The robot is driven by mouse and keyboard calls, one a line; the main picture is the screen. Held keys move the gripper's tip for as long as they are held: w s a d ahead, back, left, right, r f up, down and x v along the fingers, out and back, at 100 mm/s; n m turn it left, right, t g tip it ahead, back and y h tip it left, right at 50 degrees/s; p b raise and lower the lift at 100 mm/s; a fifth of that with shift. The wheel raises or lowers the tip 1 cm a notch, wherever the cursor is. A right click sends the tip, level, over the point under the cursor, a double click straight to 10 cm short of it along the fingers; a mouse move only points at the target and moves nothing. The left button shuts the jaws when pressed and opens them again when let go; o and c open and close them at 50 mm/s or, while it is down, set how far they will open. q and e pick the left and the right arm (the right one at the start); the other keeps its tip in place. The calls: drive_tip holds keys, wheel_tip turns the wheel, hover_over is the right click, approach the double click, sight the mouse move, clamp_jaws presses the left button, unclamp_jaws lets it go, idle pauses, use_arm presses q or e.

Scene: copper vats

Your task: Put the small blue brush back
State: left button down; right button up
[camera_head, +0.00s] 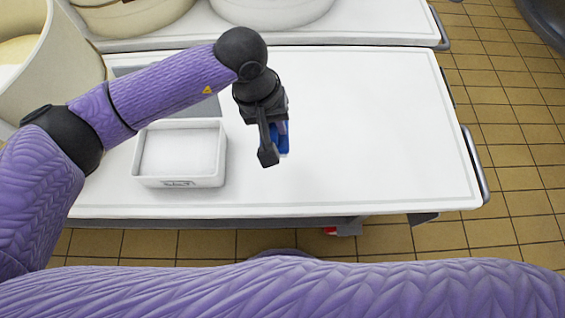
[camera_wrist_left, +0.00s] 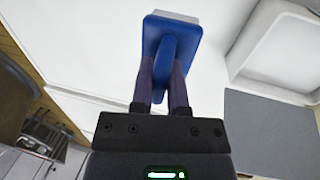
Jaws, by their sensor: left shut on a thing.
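The small blue brush (camera_wrist_left: 172,33) is held in my left gripper (camera_wrist_left: 166,82), with the fingers shut on its blue handle. Its pale bristle side shows at the far end in the left wrist view. In the head view the left gripper (camera_head: 272,150) is over the white table, right of the white tray, and only a bit of the blue brush (camera_head: 283,139) shows behind the fingers. The gripper hides the rest of the brush. I cannot tell how high above the table it is. My right gripper is not in view.
An empty white tray (camera_head: 180,182) stands on the white table (camera_head: 380,130), left of the gripper. A grey flat panel (camera_head: 208,107) lies behind it, partly under my arm. Large cream tubs (camera_head: 125,18) stand at the back and left. The table's right side is clear.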

use_arm(q)
drive_tip(key=b+x, duration=0.1)
drive_tip(key=x, duration=0.2)
drive_tip(key=a+b+x, duration=0.1)
drive_tip(key=b+x, duration=0.1)
drive_tip(key=x, duration=0.2)
drive_tip(key=b+x, duration=0.2)
drive_tip(key=x, duration=0.2)
drive_tip(key=shift+a+f, duration=0.25)
drive_tip(key=shift+f, duration=0.15)
drive_tip(key=shift+r, duration=0.15)
drive_tip(key=shift+f, duration=0.2)
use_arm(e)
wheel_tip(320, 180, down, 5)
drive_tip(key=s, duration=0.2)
use_arm(q)
drive_tip(key=c, duration=0.7)
unclamp_jaws()
drive_tip(key=shift+o, duration=0.4)
drive_tip(key=p+v, duration=0.6)
drive_tip(key=v, duration=0.6)
drive_tip(key=shift+r, duration=0.25)
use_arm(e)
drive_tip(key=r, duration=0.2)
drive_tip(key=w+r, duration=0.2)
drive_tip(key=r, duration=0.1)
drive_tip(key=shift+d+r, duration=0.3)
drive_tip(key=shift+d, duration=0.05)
use_arm(q)
drive_tip(key=shift+d, duration=0.1)
